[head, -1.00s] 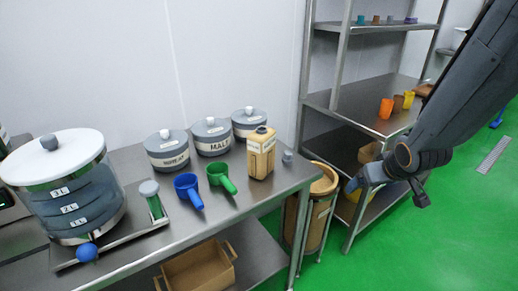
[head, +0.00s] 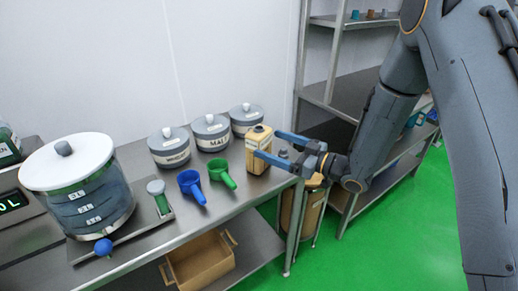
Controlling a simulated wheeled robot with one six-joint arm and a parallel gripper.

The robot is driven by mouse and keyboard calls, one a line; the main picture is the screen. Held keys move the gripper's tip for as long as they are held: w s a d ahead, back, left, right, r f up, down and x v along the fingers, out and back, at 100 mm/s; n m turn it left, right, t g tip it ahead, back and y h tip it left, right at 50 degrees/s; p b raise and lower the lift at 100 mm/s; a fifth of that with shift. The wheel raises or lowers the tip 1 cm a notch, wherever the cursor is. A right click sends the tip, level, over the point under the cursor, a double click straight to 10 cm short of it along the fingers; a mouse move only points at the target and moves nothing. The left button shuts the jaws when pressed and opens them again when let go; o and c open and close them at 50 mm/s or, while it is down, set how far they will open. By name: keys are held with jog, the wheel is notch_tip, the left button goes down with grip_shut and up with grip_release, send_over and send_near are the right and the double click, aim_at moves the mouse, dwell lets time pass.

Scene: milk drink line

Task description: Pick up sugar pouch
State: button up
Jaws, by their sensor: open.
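A tan, box-like container with a dark cap and a pale label (head: 257,168) stands upright near the right end of the steel table; I take it for the sugar pouch, but its label is too small to read. My gripper (head: 268,143) is open and comes in from the right at the container's height. One blue finger crosses in front of the container and the other reaches its far right side. I cannot tell whether either finger touches it. Part of the container's front is hidden by the near finger.
A green scoop (head: 220,172), a blue scoop (head: 190,184) and grey lidded jars, one marked MALT (head: 211,133), stand to the left. A large clear tank (head: 85,200) is further left.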

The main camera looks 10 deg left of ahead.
aim_at(267, 144)
jog(key=p+x, duration=0.1)
jog(key=x, duration=0.3)
jog(key=p+x, duration=0.1)
jog(key=x, duration=0.1)
jog(key=shift+f+p, duration=0.3)
jog(key=shift+w, duration=0.1)
jog(key=c, duration=1.6)
jog(key=shift+r, duration=0.1)
